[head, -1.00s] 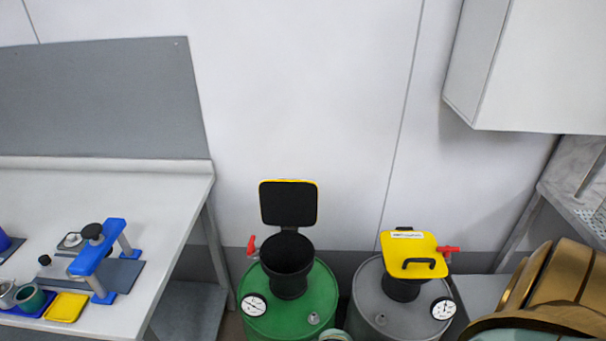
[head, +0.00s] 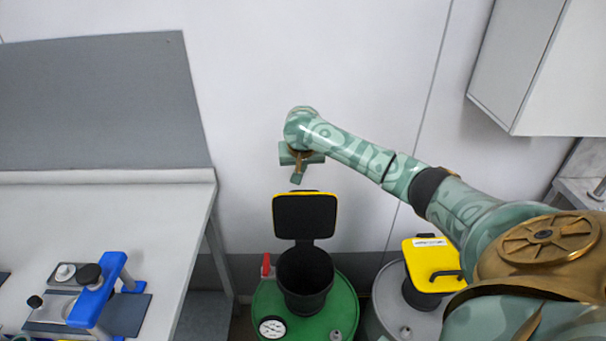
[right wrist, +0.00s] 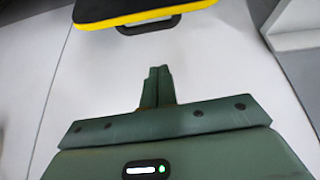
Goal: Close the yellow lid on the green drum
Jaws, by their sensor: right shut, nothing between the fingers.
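The green drum (head: 343,300) stands at the bottom middle in the head view, with a black funnel (head: 305,298) on top. Its yellow lid (head: 305,216) stands open and upright behind the funnel, black inner side facing me, yellow along its edge. My right gripper (head: 297,179) hangs just above the lid's top edge in the head view, shut and empty. In the right wrist view its closed fingers (right wrist: 157,72) point toward the lid (right wrist: 140,12), whose yellow edge and dark handle (right wrist: 148,27) show with a gap between. My left gripper is not in view.
A grey drum (head: 385,305) with a shut yellow lid (head: 432,265) stands to the right, partly behind my right arm. A white bench (head: 140,220) with a blue-framed device (head: 97,290) is at left. A white cabinet (head: 545,70) hangs upper right.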

